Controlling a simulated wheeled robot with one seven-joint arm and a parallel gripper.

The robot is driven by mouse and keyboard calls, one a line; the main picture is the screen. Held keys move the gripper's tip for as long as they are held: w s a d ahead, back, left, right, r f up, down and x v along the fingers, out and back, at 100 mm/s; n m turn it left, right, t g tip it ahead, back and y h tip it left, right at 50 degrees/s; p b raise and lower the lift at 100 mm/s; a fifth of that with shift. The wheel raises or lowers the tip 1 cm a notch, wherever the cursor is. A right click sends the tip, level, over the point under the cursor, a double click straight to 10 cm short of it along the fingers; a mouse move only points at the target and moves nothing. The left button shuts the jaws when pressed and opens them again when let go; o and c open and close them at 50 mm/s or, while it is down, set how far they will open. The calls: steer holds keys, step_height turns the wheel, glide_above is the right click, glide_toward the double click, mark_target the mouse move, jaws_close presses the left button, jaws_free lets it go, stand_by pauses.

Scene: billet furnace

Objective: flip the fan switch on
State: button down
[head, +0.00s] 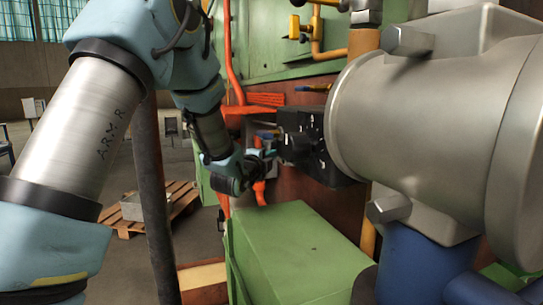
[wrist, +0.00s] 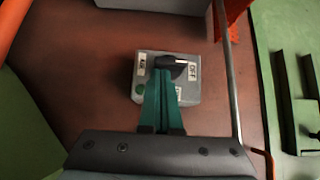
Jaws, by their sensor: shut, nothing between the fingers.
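The fan switch is a grey box (wrist: 184,92) on a reddish-brown panel in the wrist view. Its black lever (wrist: 172,62) lies sideways, its long end toward the OFF label (wrist: 192,71) on the right. The ON label (wrist: 141,65) is on the left, above a green round spot. My gripper (wrist: 164,74) is shut and empty, its green fingertips just below the lever and overlapping the box; I cannot tell whether they touch. In the head view my gripper (head: 270,153) is near the centre; I cannot make out the grey box there.
A black box (head: 312,145) stands close to the right of my gripper, beside a large metal motor housing (head: 430,110). A green cabinet (head: 295,255) is below. In the wrist view a metal rod (wrist: 228,75) runs right of the switch, with orange pieces near it.

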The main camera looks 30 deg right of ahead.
steer(key=shift+f+b, duration=0.25)
steer(key=shift+b, duration=0.7)
steer(key=shift+w+f+m+t+h+b, duration=0.2)
steer(key=shift+m+h+b, duration=0.3)
steer(key=shift+b, duration=1.4)
steer(key=shift+f+m+t+h+b, duration=0.1)
steer(key=shift+m+t+h+b, duration=0.3)
steer(key=shift+b, duration=1.5)
steer(key=b, duration=0.2)
steer(key=shift+f+m+b, duration=0.2)
steer(key=shift+m+b, duration=0.1)
steer(key=shift+b, duration=0.05)
steer(key=b, duration=0.2)
steer(key=shift+w+b, duration=0.25)
steer(key=shift+b, duration=0.05)
steer(key=b, duration=0.3)
steer(key=shift+w+f, duration=0.25)
steer(key=shift+f, duration=0.1)
steer(key=b, duration=0.3)
steer(key=shift+w+d+f, duration=0.1)
steer(key=shift+w+f, duration=0.1)
steer(key=shift+w, duration=0.05)
steer(key=shift+w+r+b, duration=0.1)
steer(key=shift+w+b, duration=0.25)
steer(key=shift+b, duration=0.9)
